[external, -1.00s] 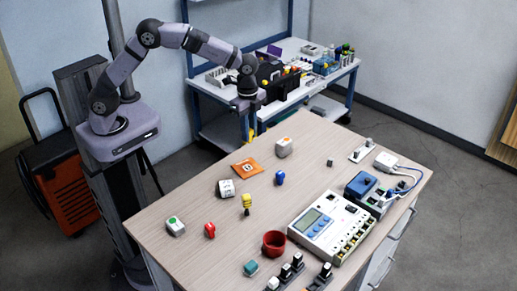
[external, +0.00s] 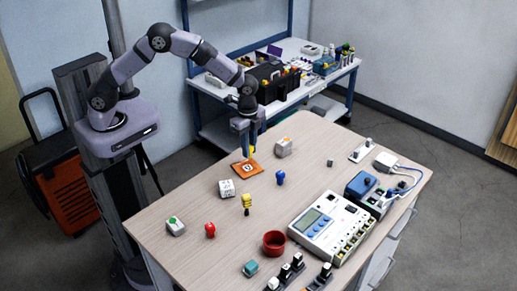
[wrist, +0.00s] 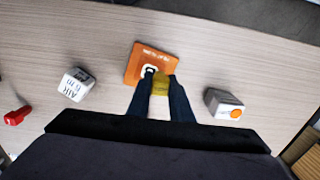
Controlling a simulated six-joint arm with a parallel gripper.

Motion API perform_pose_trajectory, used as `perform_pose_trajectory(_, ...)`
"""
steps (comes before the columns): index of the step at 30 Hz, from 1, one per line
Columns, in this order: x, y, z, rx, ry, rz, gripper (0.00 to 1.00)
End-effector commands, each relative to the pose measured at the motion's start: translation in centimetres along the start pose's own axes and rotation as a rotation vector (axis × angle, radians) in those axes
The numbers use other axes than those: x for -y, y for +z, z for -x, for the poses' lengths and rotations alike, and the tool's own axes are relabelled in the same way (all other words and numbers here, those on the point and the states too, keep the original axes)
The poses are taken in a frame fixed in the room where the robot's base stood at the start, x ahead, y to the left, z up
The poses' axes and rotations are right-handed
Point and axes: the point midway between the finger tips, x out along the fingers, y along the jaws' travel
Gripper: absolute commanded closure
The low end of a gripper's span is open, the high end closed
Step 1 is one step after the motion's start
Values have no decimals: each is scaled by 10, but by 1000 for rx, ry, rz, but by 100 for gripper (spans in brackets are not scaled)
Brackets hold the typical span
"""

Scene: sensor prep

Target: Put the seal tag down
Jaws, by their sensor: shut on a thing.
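My gripper (external: 245,151) points down over the back edge of the orange square pad (external: 247,169), which has a black and white mark. In the wrist view the gripper (wrist: 159,80) is shut on a small yellow piece with a white part, apparently the seal tag (wrist: 160,88). The dark fingers hide its sides. The orange pad (wrist: 150,62) lies just beyond the fingertips. I cannot tell whether the held tag touches the pad.
A white block with an orange dot (external: 284,146) is to the right. A printed white block (external: 227,188), a blue piece (external: 280,177), a yellow piece (external: 247,202) and a red piece (external: 210,230) stand nearby. A red cup (external: 274,243) and a meter (external: 329,227) are nearer the front.

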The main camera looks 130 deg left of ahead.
Motion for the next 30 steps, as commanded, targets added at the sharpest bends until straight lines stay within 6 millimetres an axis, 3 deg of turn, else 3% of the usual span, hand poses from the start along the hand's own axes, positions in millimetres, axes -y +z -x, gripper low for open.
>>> perform_pose_trajectory(7,-1,0,-26,1,1,0,100)
perform_pose_trajectory(20,0,0,-32,0,0,0,100)
perform_pose_trajectory(21,0,0,-32,0,0,0,76)
perform_pose_trajectory(23,0,0,-31,0,0,0,62)
perform_pose_trajectory(30,-1,0,-31,0,0,0,62)
